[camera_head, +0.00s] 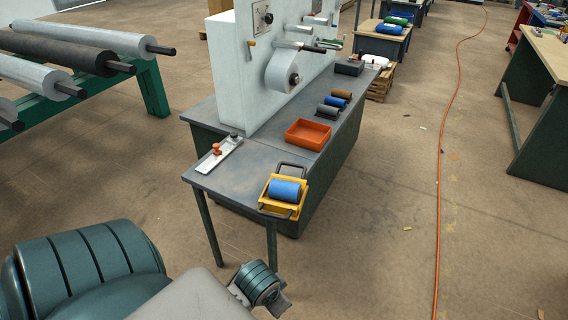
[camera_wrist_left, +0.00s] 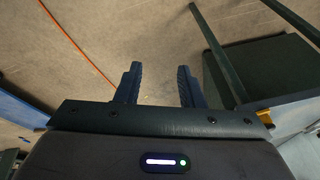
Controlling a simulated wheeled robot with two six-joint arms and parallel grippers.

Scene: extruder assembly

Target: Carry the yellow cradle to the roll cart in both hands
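The yellow cradle (camera_head: 292,208) sits on the near corner of the dark machine table (camera_head: 250,170). A blue roll (camera_head: 284,190) lies in it, and dark handles show at its far and near ends. My left arm shows at the bottom of the head view, well short of the cradle. In the left wrist view my left gripper (camera_wrist_left: 159,82) is open and empty, above bare floor. My right gripper is in neither view. A green rack (camera_head: 150,88) with long grey and dark rolls stands at the left. I cannot tell whether it is the roll cart.
An orange tray (camera_head: 308,134), small rolls (camera_head: 328,110) and a white plate with orange knobs (camera_head: 219,153) lie on the table. A white machine (camera_head: 240,70) rises behind. A workbench (camera_head: 540,100) stands right. An orange cable (camera_head: 440,150) crosses otherwise largely clear floor.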

